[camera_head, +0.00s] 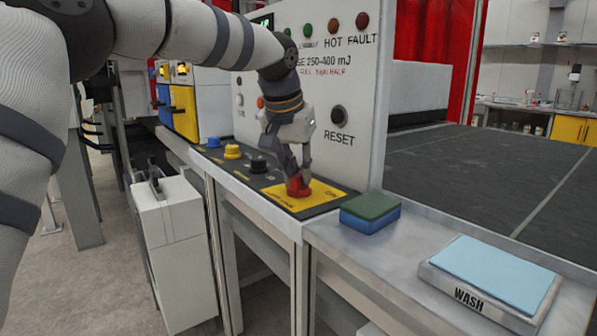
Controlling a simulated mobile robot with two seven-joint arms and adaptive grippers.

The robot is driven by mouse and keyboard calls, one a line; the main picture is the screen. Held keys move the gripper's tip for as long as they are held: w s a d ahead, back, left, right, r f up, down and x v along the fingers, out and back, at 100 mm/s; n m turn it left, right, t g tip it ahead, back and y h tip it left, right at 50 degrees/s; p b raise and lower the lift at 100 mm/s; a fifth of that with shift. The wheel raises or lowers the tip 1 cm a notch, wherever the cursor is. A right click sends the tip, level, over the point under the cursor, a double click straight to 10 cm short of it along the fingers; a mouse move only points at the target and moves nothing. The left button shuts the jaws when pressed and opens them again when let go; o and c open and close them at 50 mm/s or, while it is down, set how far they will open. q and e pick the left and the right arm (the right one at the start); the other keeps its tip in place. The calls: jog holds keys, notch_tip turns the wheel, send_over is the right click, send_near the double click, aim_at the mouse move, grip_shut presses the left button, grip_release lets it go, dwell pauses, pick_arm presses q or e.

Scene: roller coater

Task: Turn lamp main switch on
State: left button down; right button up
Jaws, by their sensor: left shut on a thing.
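A red knob (298,190) stands on a yellow plate (318,199) at the near end of the dark control strip in front of the white machine panel. It looks like the lamp main switch, but the print on the plate is too small to read surely. My left gripper (299,178) reaches down from above and is shut on the red knob. Its fingers hide the top of the knob, so I cannot tell which way the knob is turned. My right gripper is out of view.
Black (259,163), yellow (232,152) and blue (213,142) knobs line the same strip. A RESET button (338,116) is on the panel. A green-and-blue sponge (370,212) and a WASH tray (472,299) with a light blue pad lie on the metal ledge.

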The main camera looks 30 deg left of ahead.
pick_arm(q)
jog(key=m+h, duration=0.1)
jog(key=m, duration=0.3)
jog(key=shift+a+m+h, duration=0.15)
jog(key=shift+m+h, duration=0.15)
jog(key=shift+h, duration=0.1)
jog(key=m+g+h, duration=0.1)
jog(key=m, duration=0.2)
jog(key=shift+w+f+m, duration=0.1)
jog(key=shift+m, duration=0.2)
jog(key=m+h+b, duration=0.1)
jog(key=m, duration=0.2)
jog(key=shift+w+a+f+g+b, duration=0.1)
jog(key=shift+g+b, duration=0.2)
jog(key=shift+g, duration=0.1)
jog(key=shift+m+g+h+b, duration=0.4)
jog(key=shift+m+g+b, duration=0.15)
jog(key=shift+m, duration=1.35)
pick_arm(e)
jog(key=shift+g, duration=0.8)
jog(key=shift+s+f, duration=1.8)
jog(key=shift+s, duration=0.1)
pick_arm(q)
jog(key=shift+r, duration=0.2)
jog(key=c, duration=1.6)
grip_release()
jog(key=shift+o, duration=0.2)
